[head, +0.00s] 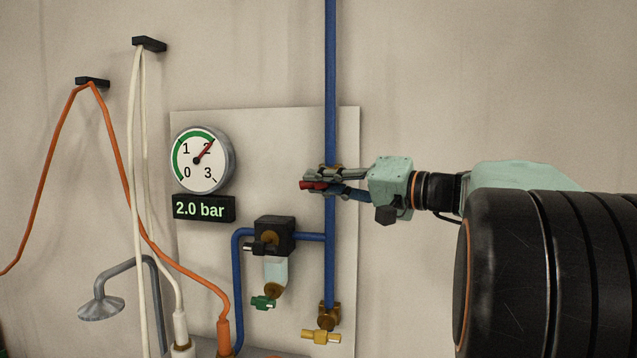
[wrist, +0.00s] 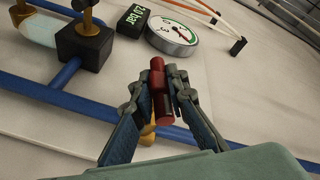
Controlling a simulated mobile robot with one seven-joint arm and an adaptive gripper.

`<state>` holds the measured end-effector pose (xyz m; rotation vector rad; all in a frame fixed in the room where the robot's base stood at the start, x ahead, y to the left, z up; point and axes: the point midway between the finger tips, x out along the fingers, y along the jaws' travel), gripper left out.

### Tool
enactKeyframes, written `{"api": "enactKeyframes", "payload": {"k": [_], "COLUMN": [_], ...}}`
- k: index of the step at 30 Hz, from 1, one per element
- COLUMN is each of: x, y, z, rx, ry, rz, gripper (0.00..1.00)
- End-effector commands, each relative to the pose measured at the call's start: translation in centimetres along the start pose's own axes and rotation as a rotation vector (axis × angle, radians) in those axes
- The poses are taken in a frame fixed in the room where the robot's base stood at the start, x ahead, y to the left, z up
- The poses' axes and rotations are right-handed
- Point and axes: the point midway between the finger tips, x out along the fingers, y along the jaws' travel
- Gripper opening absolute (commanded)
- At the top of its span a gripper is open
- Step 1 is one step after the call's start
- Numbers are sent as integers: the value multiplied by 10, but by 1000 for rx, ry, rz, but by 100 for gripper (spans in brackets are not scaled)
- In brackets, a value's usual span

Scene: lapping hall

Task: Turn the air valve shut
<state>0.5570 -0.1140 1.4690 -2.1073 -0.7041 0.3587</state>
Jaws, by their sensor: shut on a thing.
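The air valve's red handle (head: 313,185) shows at the blue upright pipe (head: 331,80), on the pale wall panel. In the wrist view the red handle (wrist: 158,78) lies between the two fingers and looks roughly crosswise to the pipe. My gripper (head: 318,180) reaches in from the right and is shut on the handle; it also shows in the wrist view (wrist: 160,90). The brass valve body (wrist: 148,135) is partly hidden behind the fingers. The round gauge (head: 201,158) points near 2, and the display (head: 204,208) reads 2.0 bar.
A black regulator (head: 274,236) with a clear bowl and green tap (head: 263,302) sits below left. A brass fitting with a yellow handle (head: 321,337) is lower on the pipe. Orange (head: 118,165) and white hoses hang at left. The wall above right is clear.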

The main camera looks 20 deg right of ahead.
Motion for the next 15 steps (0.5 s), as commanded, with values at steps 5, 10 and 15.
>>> {"api": "enactKeyframes", "payload": {"k": [5, 10, 15], "x": [0, 0, 1], "y": [1, 5, 5], "z": [1, 4, 4], "rx": [1, 13, 34], "ry": [2, 26, 63], "rz": [-4, -35, -86], "gripper": [0, 0, 0]}}
